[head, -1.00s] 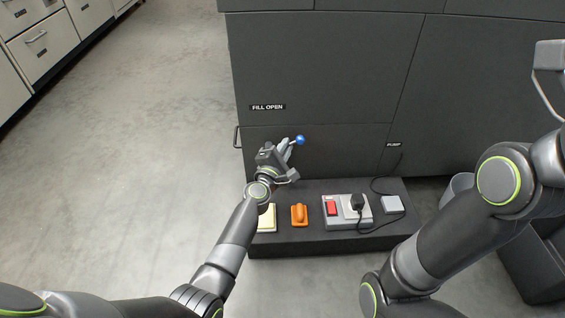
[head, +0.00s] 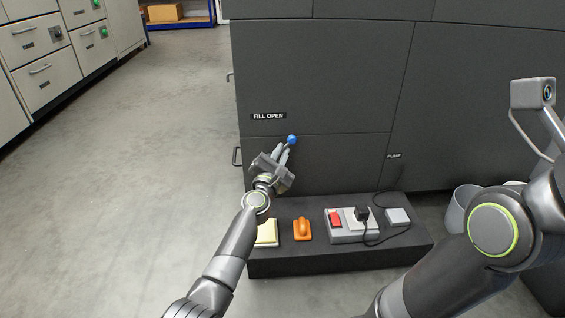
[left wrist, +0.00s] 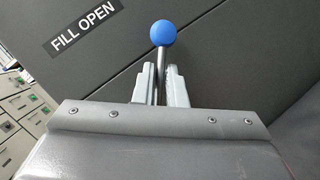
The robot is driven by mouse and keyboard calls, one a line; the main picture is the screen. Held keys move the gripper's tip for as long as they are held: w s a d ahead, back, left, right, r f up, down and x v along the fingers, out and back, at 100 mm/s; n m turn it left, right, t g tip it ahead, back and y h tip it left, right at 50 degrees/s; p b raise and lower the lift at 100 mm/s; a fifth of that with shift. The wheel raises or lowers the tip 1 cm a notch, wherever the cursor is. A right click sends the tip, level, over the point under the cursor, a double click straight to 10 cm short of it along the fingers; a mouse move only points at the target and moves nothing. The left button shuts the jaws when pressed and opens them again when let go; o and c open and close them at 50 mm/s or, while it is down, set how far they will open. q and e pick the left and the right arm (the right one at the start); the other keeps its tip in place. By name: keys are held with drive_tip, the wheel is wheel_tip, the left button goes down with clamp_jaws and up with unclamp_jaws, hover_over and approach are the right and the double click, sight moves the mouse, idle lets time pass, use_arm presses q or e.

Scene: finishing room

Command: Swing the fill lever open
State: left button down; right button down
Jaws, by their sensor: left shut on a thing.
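The fill lever (head: 292,140) shows as a blue ball on the front of the dark cabinet, just below and right of the FILL OPEN label (head: 268,116). In the left wrist view the blue ball (left wrist: 163,33) tops a thin metal rod (left wrist: 161,75), and the label (left wrist: 85,28) is up and left of it. My left gripper (head: 284,152) is shut on the lever's rod, with the ball just beyond the fingertips. The lever's lower end is hidden by the gripper. My right arm is at the right, but its gripper is out of view.
A low dark plinth (head: 300,262) stands below the lever. On it are a pale yellow block (head: 267,233), an orange piece (head: 303,229), a power strip with a red switch (head: 336,219) and a small grey box (head: 398,217). A grey bin (head: 459,209) stands at right. The left floor is clear.

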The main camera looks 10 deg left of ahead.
use_arm(q)
drive_tip(key=shift+a+r+n+t+y+b, duration=0.2)
drive_tip(key=shift+a+n+t+y+b, duration=0.15)
drive_tip(key=shift+n+b, duration=0.45)
drive_tip(key=shift+s+a+r+n+t+y, duration=0.15)
drive_tip(key=shift+a+n+t+y, duration=0.2)
drive_tip(key=shift+n, duration=0.65)
drive_tip(key=shift+s+a+r+n+t+y, duration=0.1)
drive_tip(key=shift+a+r+n+t+y, duration=0.2)
drive_tip(key=shift+n, duration=0.7)
drive_tip(key=shift+s+a+f+n+t+y, duration=0.15)
drive_tip(key=shift+a+n+y, duration=0.35)
drive_tip(key=shift+n, duration=0.55)
drive_tip(key=shift+s+a+r+n+t+y, duration=0.15)
drive_tip(key=shift+n+y, duration=0.55)
drive_tip(key=shift+n, duration=0.35)
drive_tip(key=shift+w+f, duration=0.1)
drive_tip(key=c, duration=1.5)
unclamp_jaws()
drive_tip(key=shift+a, duration=0.1)
